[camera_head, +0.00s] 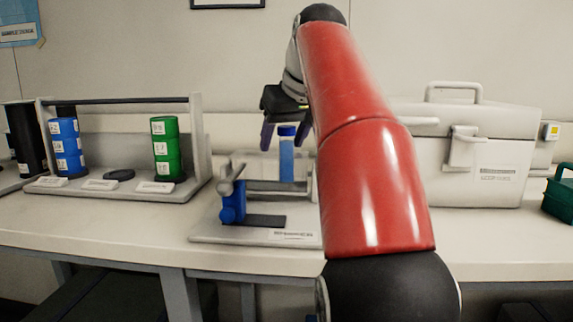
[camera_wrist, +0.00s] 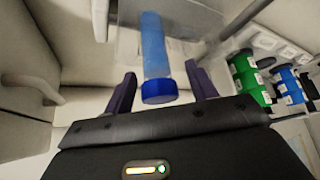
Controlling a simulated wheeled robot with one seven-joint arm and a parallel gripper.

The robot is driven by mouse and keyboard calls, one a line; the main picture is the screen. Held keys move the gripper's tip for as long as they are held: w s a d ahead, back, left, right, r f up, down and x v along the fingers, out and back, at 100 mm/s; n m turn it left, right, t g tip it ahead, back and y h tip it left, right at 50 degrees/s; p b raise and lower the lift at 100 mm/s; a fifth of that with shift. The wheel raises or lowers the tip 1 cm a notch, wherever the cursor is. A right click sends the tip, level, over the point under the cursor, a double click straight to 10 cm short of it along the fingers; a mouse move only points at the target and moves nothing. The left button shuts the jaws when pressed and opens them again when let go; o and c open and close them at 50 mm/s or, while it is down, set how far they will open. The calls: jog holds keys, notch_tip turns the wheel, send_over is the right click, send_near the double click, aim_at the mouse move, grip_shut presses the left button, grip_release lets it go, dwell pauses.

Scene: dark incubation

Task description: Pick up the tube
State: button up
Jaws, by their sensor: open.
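The tube (camera_head: 286,160) is blue with a darker blue cap and stands upright at the rack labelled as a shaker (camera_head: 262,234) in the head view. In the wrist view the tube (camera_wrist: 154,50) lies between the two purple fingers, its cap nearest my gripper. My gripper (camera_head: 286,137) points down at the tube's top with one finger on each side. The fingers (camera_wrist: 160,88) are open, with a gap visible on both sides of the tube. My red arm hides the right part of the shaker.
A large white box (camera_head: 490,150) with a top handle stands to the right. A green case (camera_head: 559,195) sits at the far right. The bench front (camera_head: 130,235) is clear.

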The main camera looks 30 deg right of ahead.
jog(key=c, duration=1.2)
jog(key=shift+r, duration=0.2)
